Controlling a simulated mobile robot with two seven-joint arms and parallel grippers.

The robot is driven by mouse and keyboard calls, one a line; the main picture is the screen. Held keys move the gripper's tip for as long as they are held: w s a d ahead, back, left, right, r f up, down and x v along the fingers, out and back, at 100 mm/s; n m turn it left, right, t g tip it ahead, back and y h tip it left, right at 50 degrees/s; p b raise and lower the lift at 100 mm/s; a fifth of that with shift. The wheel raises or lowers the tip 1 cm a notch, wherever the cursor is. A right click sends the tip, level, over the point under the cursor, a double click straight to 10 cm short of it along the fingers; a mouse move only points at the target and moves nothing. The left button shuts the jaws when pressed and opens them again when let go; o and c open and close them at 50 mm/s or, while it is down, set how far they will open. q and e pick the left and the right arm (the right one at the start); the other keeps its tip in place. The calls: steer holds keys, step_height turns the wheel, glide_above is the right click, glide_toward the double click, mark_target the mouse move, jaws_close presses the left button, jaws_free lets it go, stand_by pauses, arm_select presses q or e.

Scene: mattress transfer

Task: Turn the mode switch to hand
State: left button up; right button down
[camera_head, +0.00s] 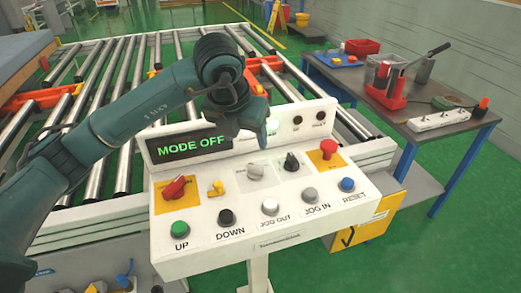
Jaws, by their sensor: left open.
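A white control panel (235,235) stands in the middle, with a dark display (190,145) reading "MODE OFF" in green. A black rotary knob (291,162) sits right of centre in the upper row, and a grey knob (255,172) is to its left. Their small markings are too small to read, so I cannot tell for sure which is the mode switch. My left gripper (232,132) is open and empty over the display's right end, left of the black knob and apart from it. Its fingers are dark and partly hidden by the wrist. My right gripper is not in view.
A red rotary switch (174,188), a yellow piece (216,188) and a red emergency button (328,148) share the panel. UP, DOWN, JOG OUT, JOG IN and RESET buttons line its front. A roller conveyor (112,95) lies behind; a tool table (440,142) stands at right.

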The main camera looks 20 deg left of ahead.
mark_target(255, 166)
arm_select(q)
steer(key=p+x, duration=0.2)
steer(key=x, duration=0.9)
steer(key=shift+w+f, duration=0.1)
steer(key=shift+f, duration=0.3)
steer(key=shift+w+d+f, duration=0.1)
steer(key=shift+w+f, duration=0.1)
steer(key=shift+f, duration=0.3)
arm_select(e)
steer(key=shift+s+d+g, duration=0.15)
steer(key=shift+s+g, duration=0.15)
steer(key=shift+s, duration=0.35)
